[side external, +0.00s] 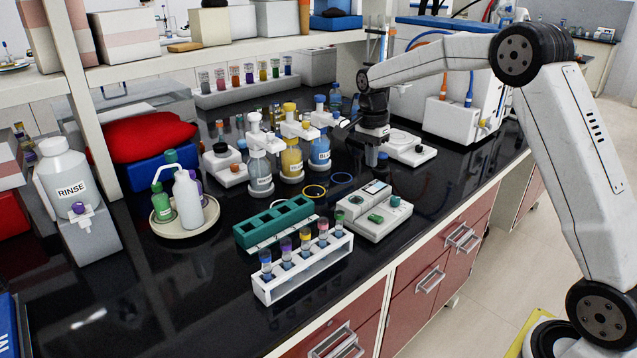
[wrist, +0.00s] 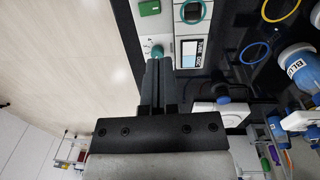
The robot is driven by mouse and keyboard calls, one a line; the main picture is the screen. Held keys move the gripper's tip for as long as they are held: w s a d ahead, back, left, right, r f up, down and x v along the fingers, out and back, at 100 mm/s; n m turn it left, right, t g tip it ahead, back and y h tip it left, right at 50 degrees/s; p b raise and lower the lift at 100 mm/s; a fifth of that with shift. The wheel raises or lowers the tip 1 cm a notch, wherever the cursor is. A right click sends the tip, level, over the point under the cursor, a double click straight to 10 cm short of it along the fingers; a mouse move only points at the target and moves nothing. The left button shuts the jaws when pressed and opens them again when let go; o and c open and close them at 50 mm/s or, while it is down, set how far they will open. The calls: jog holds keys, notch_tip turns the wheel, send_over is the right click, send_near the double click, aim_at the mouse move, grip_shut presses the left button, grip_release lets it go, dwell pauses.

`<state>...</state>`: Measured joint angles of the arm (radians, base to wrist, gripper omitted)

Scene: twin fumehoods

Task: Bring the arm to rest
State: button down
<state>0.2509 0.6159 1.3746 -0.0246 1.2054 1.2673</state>
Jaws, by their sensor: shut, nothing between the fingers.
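My gripper (side external: 371,158) hangs over the back right part of the black bench in the side view, pointing down. Its fingers are together and hold nothing; the wrist view shows the shut fingers (wrist: 158,68) too. It is behind the white device with a small display (side external: 375,208), which shows ahead of the fingertips in the wrist view (wrist: 188,48). My arm reaches in from the right with its elbow high. The exact height of the fingertips above the bench is hard to tell.
Blue-liquid (side external: 319,152) and yellow-liquid (side external: 291,160) bottles stand left of my gripper. A white stirrer-like unit (side external: 408,148) is close on its right. A white tube rack (side external: 303,268) and green rack (side external: 275,222) sit in front. The floor at right is open.

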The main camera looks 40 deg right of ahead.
jog(key=s+a+f+n+t, duration=0.1)
jog(key=s+a+f+n, duration=0.3)
jog(key=s, duration=0.7)
jog(key=s+a+f+n+t, duration=0.2)
jog(key=s+a+f+n, duration=0.2)
jog(key=s+a+n, duration=0.5)
jog(key=s+n, duration=0.2)
jog(key=n, duration=0.2)
jog(key=shift+s+a, duration=0.2)
